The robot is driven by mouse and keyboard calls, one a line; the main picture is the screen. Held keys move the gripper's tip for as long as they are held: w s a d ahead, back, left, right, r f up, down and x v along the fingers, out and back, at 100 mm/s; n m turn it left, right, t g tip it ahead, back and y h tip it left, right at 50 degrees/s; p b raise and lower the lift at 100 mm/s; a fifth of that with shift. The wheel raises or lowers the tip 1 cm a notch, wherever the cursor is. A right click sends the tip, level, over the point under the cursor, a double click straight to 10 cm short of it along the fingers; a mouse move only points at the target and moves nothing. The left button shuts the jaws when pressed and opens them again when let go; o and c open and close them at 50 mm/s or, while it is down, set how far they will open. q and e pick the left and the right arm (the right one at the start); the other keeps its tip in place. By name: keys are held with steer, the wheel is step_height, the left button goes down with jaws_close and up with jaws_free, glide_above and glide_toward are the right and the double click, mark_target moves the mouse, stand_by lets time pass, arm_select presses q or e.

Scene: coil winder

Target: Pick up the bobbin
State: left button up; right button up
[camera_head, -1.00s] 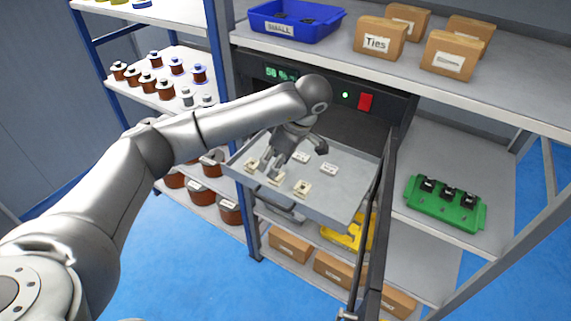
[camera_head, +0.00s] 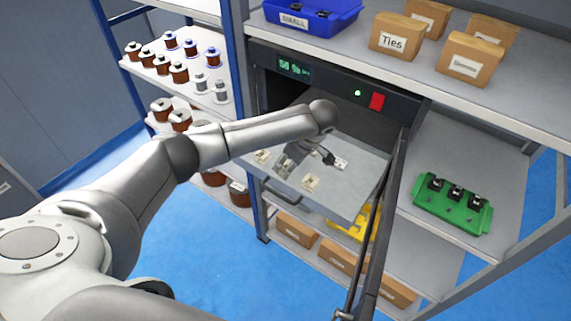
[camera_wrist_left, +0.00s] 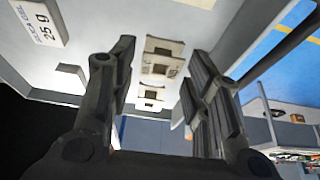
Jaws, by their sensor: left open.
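Small beige bobbins lie in the grey pulled-out tray (camera_head: 350,200). In the head view one bobbin (camera_head: 262,156) is left of my left gripper (camera_head: 308,164) and another (camera_head: 311,181) is in front of it. My gripper reaches down over the tray and hides the place between them. In the left wrist view my left gripper (camera_wrist_left: 160,55) is open and empty. Several bobbins show in a row between and beyond its fingers, including a middle one (camera_wrist_left: 156,68). I cannot tell whether the fingers touch any. My right gripper is not in view.
A white silica gel packet (camera_wrist_left: 40,20) lies in the tray, beside the left finger. The cabinet (camera_head: 330,85) stands open behind the tray, its door edge (camera_head: 385,220) close on the right. Wire spools (camera_head: 180,70) fill the left shelves. A green fixture (camera_head: 453,205) is at right.

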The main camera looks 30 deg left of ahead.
arm_select(q)
steer(key=shift+a+f, duration=0.3)
steer(key=shift+f, duration=0.35)
steer(key=c, duration=0.5)
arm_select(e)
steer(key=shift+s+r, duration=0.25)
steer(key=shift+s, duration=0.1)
arm_select(q)
steer(key=shift+o, duration=0.2)
steer(key=shift+r+b, duration=0.7)
steer(key=shift+w+r+b, duration=0.1)
steer(key=shift+r+b, duration=0.55)
steer(key=s+d+r+b, duration=0.1)
steer(key=s+d+r, duration=0.5)
steer(key=s+r, duration=0.4)
steer(key=s, duration=0.2)
steer(key=shift+s+d+r+b, duration=0.15)
steer(key=shift+s+d+b, duration=0.15)
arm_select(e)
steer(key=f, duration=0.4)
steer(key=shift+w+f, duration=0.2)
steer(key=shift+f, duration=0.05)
